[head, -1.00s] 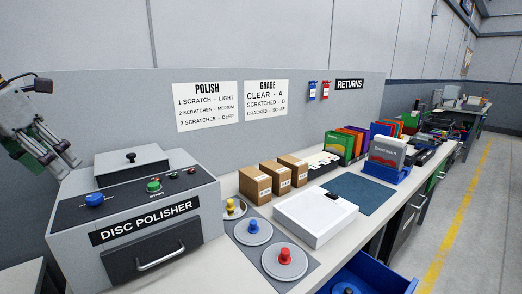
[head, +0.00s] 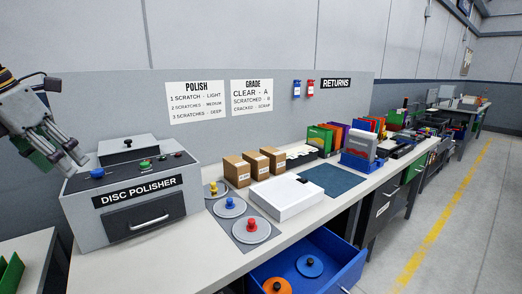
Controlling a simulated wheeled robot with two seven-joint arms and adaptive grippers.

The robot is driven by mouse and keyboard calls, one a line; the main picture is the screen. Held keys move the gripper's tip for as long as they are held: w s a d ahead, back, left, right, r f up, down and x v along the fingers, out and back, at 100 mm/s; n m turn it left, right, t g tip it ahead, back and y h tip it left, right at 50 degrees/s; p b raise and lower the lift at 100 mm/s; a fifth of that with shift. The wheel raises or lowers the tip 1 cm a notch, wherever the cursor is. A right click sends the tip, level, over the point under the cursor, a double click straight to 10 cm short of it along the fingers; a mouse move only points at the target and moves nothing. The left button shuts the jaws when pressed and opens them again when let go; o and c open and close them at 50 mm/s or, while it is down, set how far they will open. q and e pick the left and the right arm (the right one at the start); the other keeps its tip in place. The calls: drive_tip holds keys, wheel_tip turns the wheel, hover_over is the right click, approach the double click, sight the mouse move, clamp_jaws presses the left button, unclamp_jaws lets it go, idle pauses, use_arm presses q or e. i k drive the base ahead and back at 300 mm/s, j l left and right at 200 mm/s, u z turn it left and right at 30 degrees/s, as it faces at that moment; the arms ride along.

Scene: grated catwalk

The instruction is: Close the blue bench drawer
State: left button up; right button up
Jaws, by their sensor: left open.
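The blue bench drawer (head: 340,269) is pulled out from under the bench front at the bottom of the head view. Inside it lie a blue disc (head: 309,265) with a dark knob and an orange disc (head: 278,286) with a dark knob. The drawer's lower front is cut off by the picture edge. My left gripper (head: 77,163) is open and empty at the far left, above and beside the disc polisher, far from the drawer. My right gripper is not in view.
The disc polisher (head: 136,217) stands on the bench (head: 190,262) at left. Discs with coloured knobs, a white box (head: 287,198), cardboard boxes (head: 237,171) and a blue mat (head: 334,179) lie along the bench. The floor (head: 479,238) at right is clear, with a yellow line.

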sight(344, 263)
drive_tip(key=k+l, duration=0.3)
drive_tip(key=l, duration=0.15)
drive_tip(key=k+l, duration=0.35)
drive_tip(key=l, duration=0.15)
drive_tip(key=k+l, duration=0.3)
drive_tip(key=l, duration=0.15)
